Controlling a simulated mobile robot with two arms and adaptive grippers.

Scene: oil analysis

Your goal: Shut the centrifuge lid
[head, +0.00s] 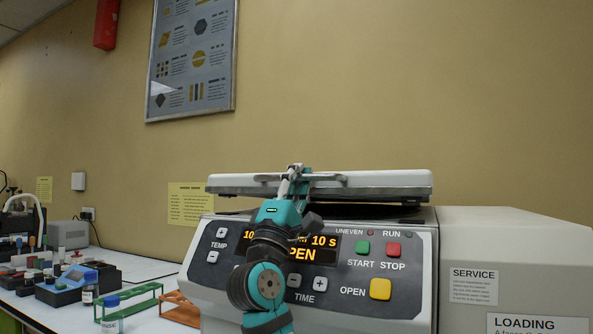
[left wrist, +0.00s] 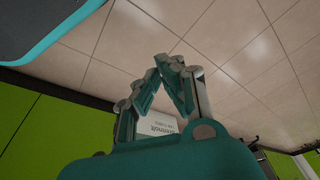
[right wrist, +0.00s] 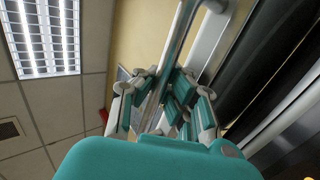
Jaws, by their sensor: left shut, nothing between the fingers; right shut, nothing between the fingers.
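The centrifuge (head: 205,275) stands on the bench, and its display shows part of the word OPEN. Its pale, flat lid (head: 390,182) sits low over the body, nearly level, with a narrow dark gap under its front edge. My right gripper (head: 293,175) is shut and empty at the front edge of the lid, left of its middle; I cannot tell whether it touches. In the right wrist view its fingers (right wrist: 165,92) are beside the lid's edge. My left gripper (left wrist: 170,68) is shut and empty, away from the centrifuge, above the tiled floor. It is out of the head view.
A grey-white unit (head: 515,240) with a SERVICE label stands close at the right of the centrifuge. The wall is behind.

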